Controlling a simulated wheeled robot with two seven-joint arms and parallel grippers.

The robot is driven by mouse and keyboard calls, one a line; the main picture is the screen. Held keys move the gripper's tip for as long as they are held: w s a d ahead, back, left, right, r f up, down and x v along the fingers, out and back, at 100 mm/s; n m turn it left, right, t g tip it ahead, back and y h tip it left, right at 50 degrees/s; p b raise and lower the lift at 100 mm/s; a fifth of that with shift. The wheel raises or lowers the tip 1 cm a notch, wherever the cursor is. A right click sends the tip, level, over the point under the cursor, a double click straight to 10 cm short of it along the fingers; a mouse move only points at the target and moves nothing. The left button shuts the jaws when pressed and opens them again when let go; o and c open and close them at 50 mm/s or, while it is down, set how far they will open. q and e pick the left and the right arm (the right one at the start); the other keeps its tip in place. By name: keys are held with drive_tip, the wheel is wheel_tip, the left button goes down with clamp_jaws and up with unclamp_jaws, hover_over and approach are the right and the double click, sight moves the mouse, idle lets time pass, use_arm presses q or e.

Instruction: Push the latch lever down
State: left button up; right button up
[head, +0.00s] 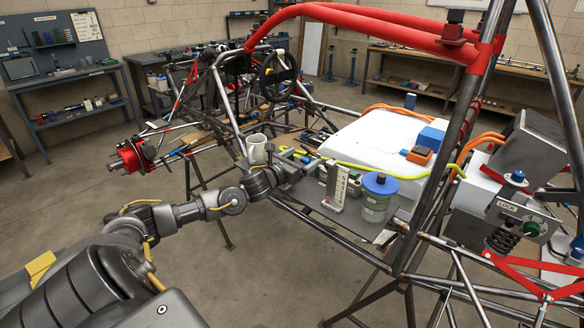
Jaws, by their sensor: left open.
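A grey box (540,152) is mounted on the chassis at the right. Below it is a pale plate with the word LOCK (507,206), a blue-topped knob (518,177) and a green round knob (533,229). I cannot tell for sure which part is the latch lever. My left gripper (310,160) is open and empty, above the left end of a grey shelf (318,205) on the chassis. It is well to the left of the LOCK plate. My right gripper is out of view.
On the shelf stand a white-labelled block (340,186) and a clear jar with a blue lid (378,196). A pale mug (257,149) is just behind my left wrist. A thick dark upright tube (432,165) stands between the shelf and the LOCK plate. A yellow-green hose (383,168) crosses behind the jar.

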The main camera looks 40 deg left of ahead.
use_arm(q)
drive_tip(key=s, duration=0.2)
drive_tip(key=s+b, duration=0.1)
drive_tip(key=s, duration=0.2)
drive_tip(key=shift+s+d+f, duration=0.1)
drive_tip(key=shift+s+f, duration=0.1)
drive_tip(key=shift+s, duration=0.6)
drive_tip(key=shift+r, duration=0.1)
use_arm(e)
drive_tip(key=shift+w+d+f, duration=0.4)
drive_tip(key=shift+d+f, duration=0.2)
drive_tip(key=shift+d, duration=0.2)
